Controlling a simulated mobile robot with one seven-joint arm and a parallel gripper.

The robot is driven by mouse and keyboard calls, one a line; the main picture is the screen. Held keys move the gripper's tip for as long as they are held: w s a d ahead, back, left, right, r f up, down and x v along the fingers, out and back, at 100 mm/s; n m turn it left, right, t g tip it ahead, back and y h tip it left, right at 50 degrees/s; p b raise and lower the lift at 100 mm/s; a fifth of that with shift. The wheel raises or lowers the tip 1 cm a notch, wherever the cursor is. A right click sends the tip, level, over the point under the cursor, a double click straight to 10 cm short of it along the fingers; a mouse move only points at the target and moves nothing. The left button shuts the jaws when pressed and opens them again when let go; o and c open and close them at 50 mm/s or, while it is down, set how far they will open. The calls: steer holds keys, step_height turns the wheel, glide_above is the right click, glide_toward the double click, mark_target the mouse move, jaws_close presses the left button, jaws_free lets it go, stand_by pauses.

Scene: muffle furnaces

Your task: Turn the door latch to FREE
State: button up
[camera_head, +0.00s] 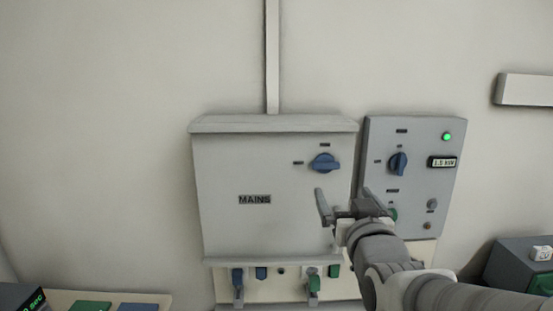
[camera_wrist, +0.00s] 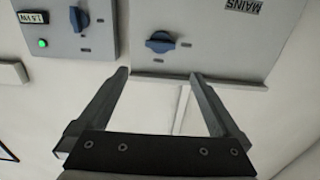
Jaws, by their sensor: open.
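A grey box marked MAINS (camera_head: 230,165) hangs on the wall, with a blue turn knob (camera_head: 324,163) at its upper right. The knob's grip lies roughly horizontal, pointing left. Small labels sit above it and to its left, too small to read. In the wrist view, which is upside down, the knob (camera_wrist: 160,42) lies just beyond and between the fingertips. My gripper (camera_head: 346,197) is open and empty, below and slightly right of the knob in the head view. The fingers (camera_wrist: 158,76) appear apart from the knob.
A grey panel (camera_head: 420,200) to the right carries another blue knob (camera_head: 398,163), a lit green lamp (camera_head: 447,136) and a 1.5 kW display (camera_head: 443,162). Small blue and green switches (camera_head: 261,273) sit below the box. A conduit (camera_head: 272,60) runs up the wall.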

mark_target(327, 166)
steer(key=w+p, duration=0.2)
steer(key=w, duration=1.2)
steer(key=shift+w, duration=0.4)
steer(key=c, duration=1.1)
steer(key=shift+f, duration=0.1)
steer(key=shift+c, duration=0.2)
